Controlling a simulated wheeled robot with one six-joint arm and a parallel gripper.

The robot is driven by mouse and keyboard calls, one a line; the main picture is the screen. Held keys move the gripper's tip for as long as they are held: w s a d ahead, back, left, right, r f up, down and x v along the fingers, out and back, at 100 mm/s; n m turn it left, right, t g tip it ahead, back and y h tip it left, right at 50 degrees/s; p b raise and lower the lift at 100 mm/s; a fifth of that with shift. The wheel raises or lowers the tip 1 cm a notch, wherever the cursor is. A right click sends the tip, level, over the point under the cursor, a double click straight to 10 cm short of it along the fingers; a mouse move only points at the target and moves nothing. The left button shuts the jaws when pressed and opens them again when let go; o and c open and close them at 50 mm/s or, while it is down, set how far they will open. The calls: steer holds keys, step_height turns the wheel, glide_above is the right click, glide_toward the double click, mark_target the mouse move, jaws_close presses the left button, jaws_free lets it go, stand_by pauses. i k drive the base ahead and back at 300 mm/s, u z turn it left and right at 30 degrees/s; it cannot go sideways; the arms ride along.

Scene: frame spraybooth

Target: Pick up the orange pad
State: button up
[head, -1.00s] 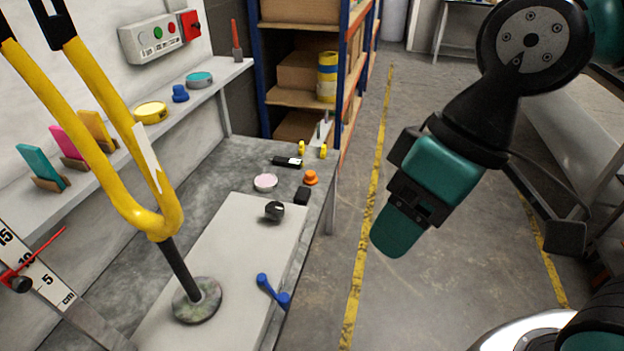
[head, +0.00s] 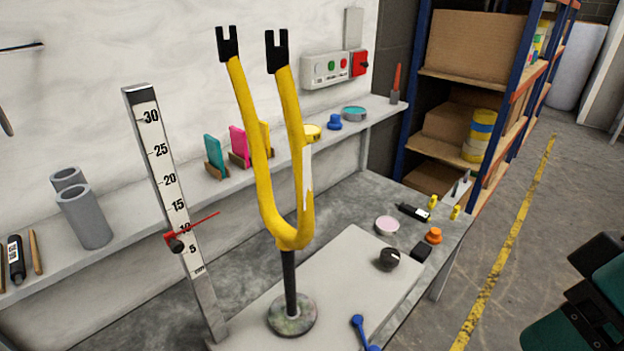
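The orange pad (head: 265,135) stands in a small brown holder on the wall shelf, last in a row after a teal pad (head: 213,151) and a pink pad (head: 238,142). The yellow fork (head: 268,195) stands in front of it and hides part of it. My gripper (head: 562,332) is at the lower right edge of the head view, partly cut off, over the floor and far from the pad. Its finger gap does not show, so I cannot tell whether it is open. I see nothing held in it.
The fork stands upright on a round base (head: 292,316) on the bench's pale board (head: 345,285). A height gauge (head: 172,205) stands left of it. Grey cylinders (head: 85,218) stand on the shelf (head: 130,218). A blue-framed rack (head: 412,90) stands behind.

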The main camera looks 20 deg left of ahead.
mark_target(434, 237)
steer(key=z, duration=1.1)
steer(key=i, duration=3.2)
steer(key=u, duration=3.2)
